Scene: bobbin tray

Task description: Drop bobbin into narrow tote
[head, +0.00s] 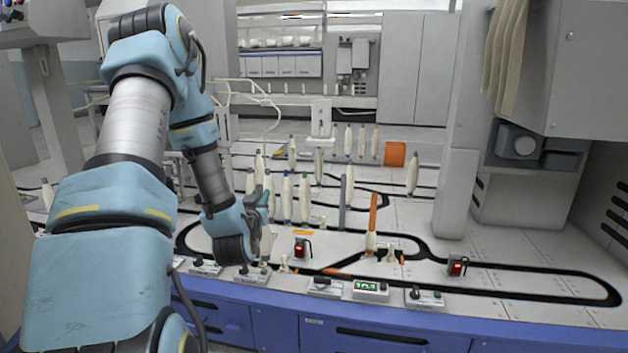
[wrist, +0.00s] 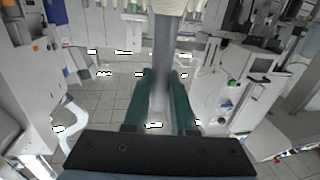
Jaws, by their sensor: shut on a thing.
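My gripper (head: 259,207) is low over the machine deck, left of the middle in the head view. It is shut on a bobbin (head: 266,243), whose pale wound body hangs below the fingers, roughly upright. In the wrist view, the two teal fingers (wrist: 166,100) close on the bobbin's grey tube (wrist: 166,50), with the pale winding at the top edge. I cannot make out a narrow tote for certain in either view.
Several pale bobbins stand upright behind my gripper, and one with an orange tube (head: 371,228) stands to its right. An orange block (head: 395,154) is farther back. A black track (head: 520,269) loops over the deck. Small control boxes, including a green display (head: 370,289), line the front edge.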

